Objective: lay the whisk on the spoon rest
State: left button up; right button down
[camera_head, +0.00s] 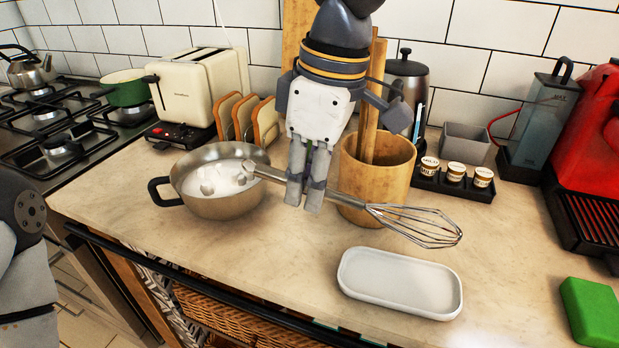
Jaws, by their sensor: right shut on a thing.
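The whisk (415,221) is metal, with its wire head pointing right and its handle pointing left. My right gripper (304,200) comes down from the top and is shut on the whisk's handle. The whisk is held roughly level above the counter, in front of the wooden utensil crock. The spoon rest (362,295) is a white, oblong, shallow tray on the counter, below the whisk head and to the right of the gripper. It is empty. My left gripper is out of view; only part of my left arm shows at the left edge.
A steel pan (228,205) with white contents stands left of my gripper, under the handle's end. The wooden crock (385,175) is just behind the whisk. A rack of small jars (440,186) and a green block (590,312) are at right. Counter around the spoon rest is clear.

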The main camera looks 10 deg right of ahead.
notch_tip(320, 180, down, 8)
jog(key=shift+s+a+f, duration=0.1)
jog(key=shift+s, duration=0.05)
dwell(0.3)
jog(key=c, duration=1.5)
grip_release()
jog(key=shift+c, duration=0.2)
jog(key=r, duration=0.4)
jog(key=d+r, duration=0.1)
jog(key=r, duration=0.3)
jog(key=s+r, duration=0.1)
jog(key=r, duration=0.3)
jog(key=shift+d, duration=0.35)
